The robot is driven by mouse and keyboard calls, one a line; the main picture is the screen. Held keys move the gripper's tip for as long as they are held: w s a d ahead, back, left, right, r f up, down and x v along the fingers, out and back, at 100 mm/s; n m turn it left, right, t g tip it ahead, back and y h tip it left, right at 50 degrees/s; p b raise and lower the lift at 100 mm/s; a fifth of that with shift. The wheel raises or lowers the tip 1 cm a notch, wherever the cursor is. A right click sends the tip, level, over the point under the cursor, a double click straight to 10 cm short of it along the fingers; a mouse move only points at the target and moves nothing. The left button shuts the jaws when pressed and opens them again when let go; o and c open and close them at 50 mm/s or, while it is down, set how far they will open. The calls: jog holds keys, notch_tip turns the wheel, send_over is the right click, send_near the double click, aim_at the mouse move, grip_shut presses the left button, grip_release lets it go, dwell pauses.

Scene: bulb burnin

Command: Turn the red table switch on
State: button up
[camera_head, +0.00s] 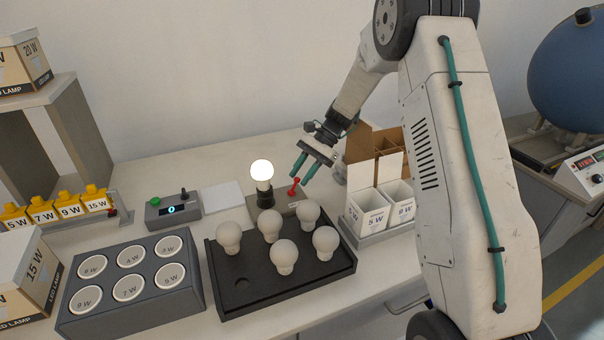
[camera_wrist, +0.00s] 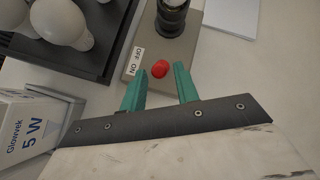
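The red switch (camera_head: 293,187) stands up from the base (camera_head: 278,208) of the lamp stand on the table. In the wrist view its red knob (camera_wrist: 159,69) is beside an OFF/ON label (camera_wrist: 134,62). The bulb (camera_head: 262,170) in the stand's black socket (camera_wrist: 171,16) glows white.
A black tray (camera_head: 340,262) with several unlit bulbs lies in front of the stand. Lamp boxes (camera_head: 370,214) stand close to the right of my gripper. A grey box with a display (camera_head: 173,209) and a white sheet (camera_head: 222,197) lie left. The wall is close behind.

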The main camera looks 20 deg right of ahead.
jog(key=shift+o, duration=0.2)
jog(key=v, duration=0.7)
jog(key=shift+d+r, duration=0.25)
jog(key=shift+d, duration=0.1)
jog(key=s+a+r+n+t+h, duration=0.1)
jog(key=s+a+r+n+h, duration=0.2)
jog(key=s+r, duration=0.6)
jog(key=s+a+r+n+h, duration=0.2)
jog(key=s+a+r+n, duration=0.2)
jog(key=s+r, duration=0.5)
jog(key=s+f+n+t+h, duration=0.1)
jog(key=s+f+n, duration=0.1)
jog(key=s, duration=0.9)
jog(key=s+f+n+t+h, duration=0.1)
jog(key=s+f+n+h, duration=0.1)
jog(key=s, duration=0.9)
jog(key=shift+n+t+h, duration=0.3)
jog(key=shift+n+t, duration=0.1)
jog(key=shift+n, duration=0.2)
